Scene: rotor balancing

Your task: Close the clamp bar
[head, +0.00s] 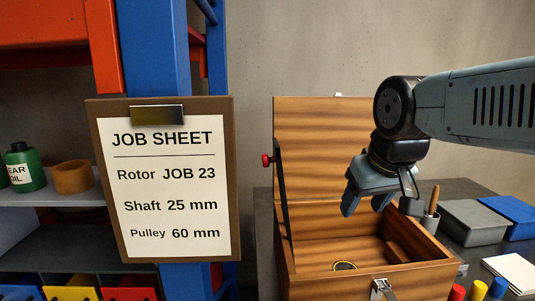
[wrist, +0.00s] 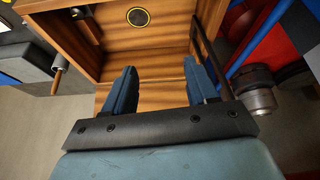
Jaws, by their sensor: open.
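A dark bar with a red knob (head: 267,160) stands nearly upright at the left side of an open wooden box (head: 330,255). This may be the clamp bar (head: 284,195); no other bar shows. A dark bar (wrist: 209,55) also shows in the wrist view, right of my fingers. My gripper (head: 368,207) is open and empty, above the box and right of the bar, apart from it. In the wrist view my gripper (wrist: 158,70) has its two blue fingers spread, with only wood behind them.
The box lid (head: 325,120) stands open at the back, and a metal latch (head: 382,289) is on the front. A yellow-ringed disc (head: 344,266) lies inside. A job sheet board (head: 165,180) stands left. Grey (head: 475,222) and blue (head: 512,212) cases lie right.

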